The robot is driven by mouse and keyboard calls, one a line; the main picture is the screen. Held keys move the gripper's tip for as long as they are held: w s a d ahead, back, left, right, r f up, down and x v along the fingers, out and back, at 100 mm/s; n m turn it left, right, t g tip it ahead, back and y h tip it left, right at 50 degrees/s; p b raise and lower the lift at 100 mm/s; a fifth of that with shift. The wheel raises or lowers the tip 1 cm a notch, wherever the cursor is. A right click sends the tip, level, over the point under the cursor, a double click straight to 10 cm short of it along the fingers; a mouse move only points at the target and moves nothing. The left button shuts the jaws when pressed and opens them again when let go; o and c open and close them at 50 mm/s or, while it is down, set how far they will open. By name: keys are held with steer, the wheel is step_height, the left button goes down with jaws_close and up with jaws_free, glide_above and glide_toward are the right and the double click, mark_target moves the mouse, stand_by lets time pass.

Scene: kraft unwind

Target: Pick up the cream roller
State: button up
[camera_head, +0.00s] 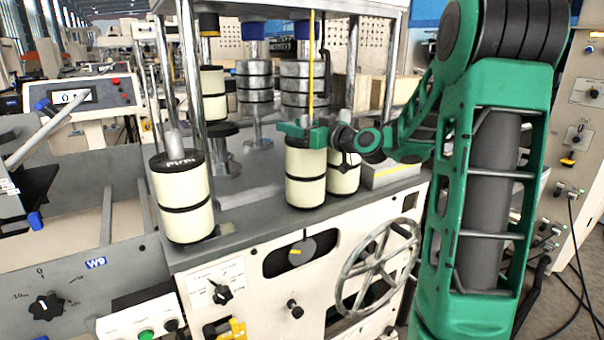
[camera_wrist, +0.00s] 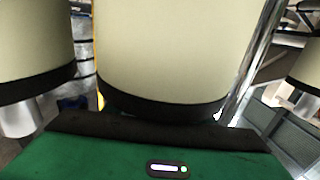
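A cream roller (camera_head: 306,172) with black bands stands upright near the front middle of the machine's metal top. My gripper (camera_head: 304,134) is green and lies across the upper end of this roller, hiding part of its top. In the wrist view a cream roller (camera_wrist: 165,45) with a black lower band fills the middle, just beyond my green gripper body. The fingertips do not show clearly, so I cannot tell whether they are open or closed on it. Another cream roller (camera_head: 182,205) stands at the front left, and one (camera_head: 343,178) stands close behind on the right.
Chrome posts (camera_head: 190,75) rise around the machine top. A yellow rod (camera_head: 311,65) stands directly behind my gripper. A pale box (camera_head: 392,174) lies right of the rollers. More rollers (camera_head: 213,92) stand at the back. A handwheel (camera_head: 378,268) is on the front. Bare top lies between left and middle rollers.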

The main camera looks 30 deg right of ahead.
jaws_close()
stand_by(1.3)
